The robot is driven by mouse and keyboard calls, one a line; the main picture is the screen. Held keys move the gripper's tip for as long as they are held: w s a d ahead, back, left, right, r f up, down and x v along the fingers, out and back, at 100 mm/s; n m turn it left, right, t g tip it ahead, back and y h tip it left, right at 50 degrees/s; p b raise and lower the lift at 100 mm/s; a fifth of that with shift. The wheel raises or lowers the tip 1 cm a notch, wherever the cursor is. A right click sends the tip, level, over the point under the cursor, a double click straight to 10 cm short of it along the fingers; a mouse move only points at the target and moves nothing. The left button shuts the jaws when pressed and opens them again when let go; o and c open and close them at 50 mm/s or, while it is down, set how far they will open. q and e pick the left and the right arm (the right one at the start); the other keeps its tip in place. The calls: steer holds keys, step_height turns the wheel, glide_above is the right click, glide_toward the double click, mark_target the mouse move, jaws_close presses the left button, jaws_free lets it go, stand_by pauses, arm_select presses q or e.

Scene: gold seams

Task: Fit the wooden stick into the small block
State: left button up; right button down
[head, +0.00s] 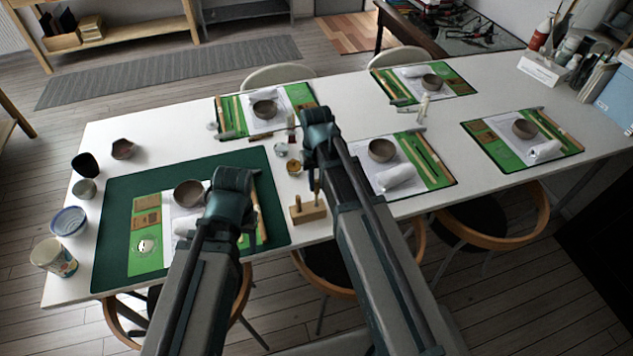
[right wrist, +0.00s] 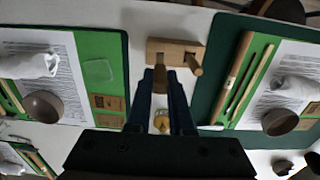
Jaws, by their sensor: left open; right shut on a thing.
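The small wooden block (head: 308,213) stands on the white table just right of the dark green mat. A short upright stick (head: 296,202) stands in its left part. My right gripper (right wrist: 162,78) is shut on a wooden stick (right wrist: 160,86). The stick's end overlaps the block (right wrist: 176,52) in the right wrist view; I cannot tell whether it is in a hole or just above it. The standing stick (right wrist: 193,66) is beside it there. My left gripper (head: 240,225) is over the green mat, open, its fingers mostly hidden by its arm.
The dark green mat (head: 112,215) carries a bright green board, paper and a bowl (head: 188,193). Small jars (head: 294,167) stand behind the block. More place settings fill the back and right, with bare white table between.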

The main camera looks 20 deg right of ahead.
mark_target(317, 193)
steer(key=shift+f+b, duration=1.8)
steer(key=shift+f, duration=0.15)
stand_by(0.8)
stand_by(0.3)
steer(key=c, duration=0.7)
jaws_free()
steer(key=shift+r, duration=0.1)
steer(key=shift+r+p, duration=2.45)
steer(key=shift+p, duration=0.05)
step_height(317, 193, up, 14)
steer(key=p, duration=1.3)
steer(key=shift+f+p, duration=0.1)
steer(key=shift+p, duration=0.3)
